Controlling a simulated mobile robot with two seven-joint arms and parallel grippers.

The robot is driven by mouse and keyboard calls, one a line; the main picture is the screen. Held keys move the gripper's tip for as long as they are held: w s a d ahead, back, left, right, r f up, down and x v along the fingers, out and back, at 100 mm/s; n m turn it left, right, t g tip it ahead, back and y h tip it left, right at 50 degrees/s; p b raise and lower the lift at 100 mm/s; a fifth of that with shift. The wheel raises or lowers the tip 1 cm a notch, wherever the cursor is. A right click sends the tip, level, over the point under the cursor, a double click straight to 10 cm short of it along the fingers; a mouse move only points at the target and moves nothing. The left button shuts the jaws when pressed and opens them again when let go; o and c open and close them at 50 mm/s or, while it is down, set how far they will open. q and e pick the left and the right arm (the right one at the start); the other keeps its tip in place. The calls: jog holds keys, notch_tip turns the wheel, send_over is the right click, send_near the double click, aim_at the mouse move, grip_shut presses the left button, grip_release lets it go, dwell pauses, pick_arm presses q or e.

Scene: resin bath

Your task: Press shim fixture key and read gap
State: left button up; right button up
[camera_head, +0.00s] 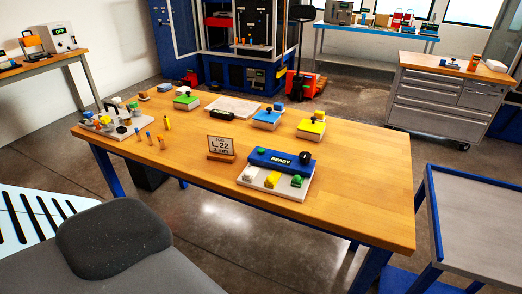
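A fixture with a blue bar reading READY (283,162) stands on a pale base near the front middle of the wooden table. The bar bears a green button (262,153) at its left and a dark knob (305,158) at its right. A white piece, a yellow piece (271,180) and a green piece (296,182) sit on the base in front of the bar. No gap figure is legible on it. A small card on a wooden stand (221,147) beside it seems to read L 22. Neither of my grippers is in view.
A grey plate (233,106) lies there too. A tray of small parts (110,124) is at the left end. The table's right end is clear. A grey-topped cart (480,225) stands right.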

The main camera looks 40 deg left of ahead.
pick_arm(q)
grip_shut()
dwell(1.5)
